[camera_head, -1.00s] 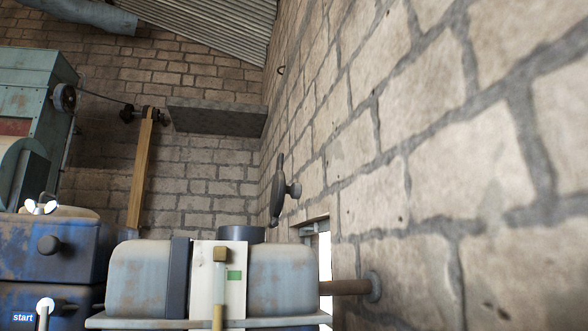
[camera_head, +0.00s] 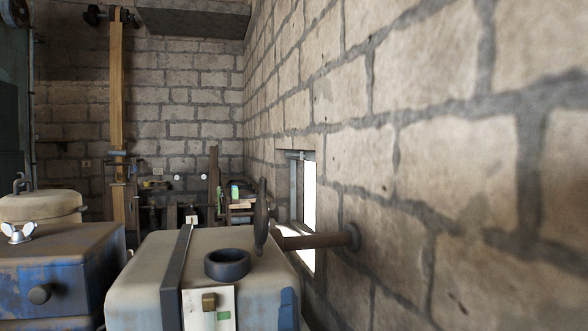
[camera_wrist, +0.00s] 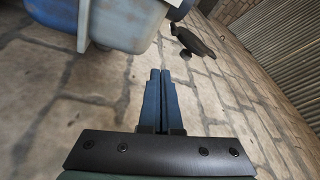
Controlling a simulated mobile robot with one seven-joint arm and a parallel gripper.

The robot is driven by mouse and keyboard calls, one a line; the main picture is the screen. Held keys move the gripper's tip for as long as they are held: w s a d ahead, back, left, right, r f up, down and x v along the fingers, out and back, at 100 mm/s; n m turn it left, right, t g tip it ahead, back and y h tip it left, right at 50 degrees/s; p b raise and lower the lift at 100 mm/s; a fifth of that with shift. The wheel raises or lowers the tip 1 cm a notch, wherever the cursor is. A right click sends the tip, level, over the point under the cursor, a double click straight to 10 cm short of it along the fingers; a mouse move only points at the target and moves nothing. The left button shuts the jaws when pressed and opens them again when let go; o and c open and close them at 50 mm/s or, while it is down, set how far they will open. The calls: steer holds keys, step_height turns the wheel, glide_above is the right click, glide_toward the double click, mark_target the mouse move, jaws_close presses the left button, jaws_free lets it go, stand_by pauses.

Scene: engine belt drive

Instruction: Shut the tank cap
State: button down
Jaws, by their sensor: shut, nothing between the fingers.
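The tank (camera_head: 215,248) is a worn pale blue-grey box with a dark strap, at the bottom middle of the head view. A dark round filler neck (camera_head: 227,265) stands open on its top. The dark cap (camera_head: 262,217) stands upright on edge just right of the neck, seen nearly edge-on. In the wrist view the tank (camera_wrist: 118,22) fills the upper left, and a dark shape that looks like the cap (camera_wrist: 193,41) lies to its right. My gripper (camera_wrist: 160,74) is shut and empty, apart from both in the picture. It is not seen in the head view.
A brick wall (camera_head: 420,180) runs close along the right, with a rusty pipe (camera_head: 315,240) between it and the tank. A small window (camera_head: 308,200) opens behind the pipe. A blue machine (camera_head: 55,270) with a knob stands left of the tank. Shelves with clutter stand at the back.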

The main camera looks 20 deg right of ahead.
steer(key=w+d+r+m+g+p, duration=0.1)
steer(key=d+r+m+g+p, duration=0.2)
steer(key=r+p, duration=0.6)
steer(key=d+m+p, duration=0.1)
steer(key=m+p, duration=0.1)
steer(key=p, duration=0.5)
steer(key=shift+w+d+m+h, duration=0.15)
steer(key=shift+w+m+h, duration=0.05)
steer(key=shift+m+h, duration=0.2)
steer(key=w+p, duration=0.6)
steer(key=w, duration=0.3)
steer(key=shift+w+r, duration=0.1)
steer(key=shift+w, duration=0.15)
steer(key=shift+a, duration=0.4)
